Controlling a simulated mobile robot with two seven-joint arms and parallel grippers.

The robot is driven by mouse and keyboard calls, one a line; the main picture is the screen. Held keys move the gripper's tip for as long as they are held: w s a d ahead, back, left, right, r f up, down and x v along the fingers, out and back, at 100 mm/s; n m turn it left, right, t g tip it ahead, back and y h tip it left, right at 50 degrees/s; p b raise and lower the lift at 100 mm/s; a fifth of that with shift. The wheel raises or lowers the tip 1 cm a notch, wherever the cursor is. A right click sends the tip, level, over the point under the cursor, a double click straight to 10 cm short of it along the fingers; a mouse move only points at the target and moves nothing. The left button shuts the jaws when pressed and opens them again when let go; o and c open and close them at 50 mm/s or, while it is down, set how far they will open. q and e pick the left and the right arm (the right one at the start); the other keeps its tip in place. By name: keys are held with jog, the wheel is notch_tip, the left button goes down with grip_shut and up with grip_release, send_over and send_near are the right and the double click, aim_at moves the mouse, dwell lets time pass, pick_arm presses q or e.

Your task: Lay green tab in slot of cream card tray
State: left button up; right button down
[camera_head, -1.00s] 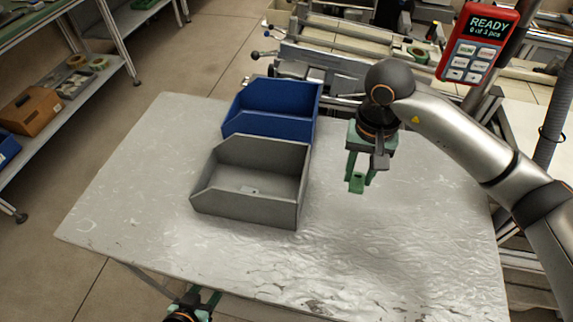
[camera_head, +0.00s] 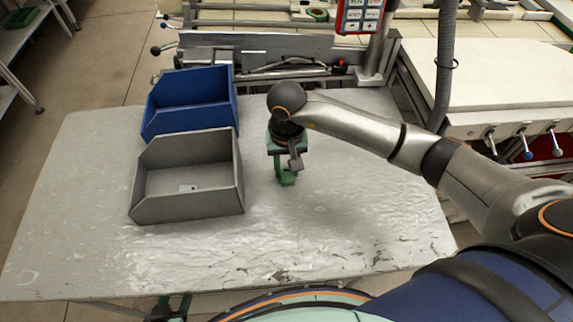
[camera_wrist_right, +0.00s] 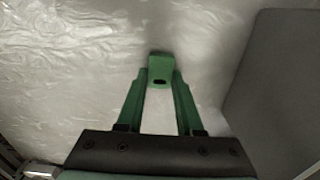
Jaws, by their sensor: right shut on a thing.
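My right gripper (camera_head: 287,178) is above the table, just right of the grey bin, with its fingers pointing down. It is shut on the green tab (camera_wrist_right: 160,70), a small block with a dark slot-like hole, seen between the fingertips in the right wrist view. In the head view the tab is small and hard to separate from the green fingers. My left gripper (camera_head: 170,309) shows only partly at the bottom edge, below the table's front edge; its opening is unclear. I cannot make out a cream card tray in either view.
A grey open bin (camera_head: 235,190) with a small pale label-like piece (camera_head: 188,188) stands on the table (camera_head: 330,240), in front of a blue bin (camera_head: 205,122). The table right of the bins is clear. A pale-topped bench (camera_head: 490,85) stands behind right.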

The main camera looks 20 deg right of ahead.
jog(key=shift+f+b, duration=0.2)
jog(key=shift+b, duration=0.1)
jog(key=c, duration=0.6)
grip_release()
jog(key=shift+r, duration=0.15)
jog(key=shift+o, duration=0.2)
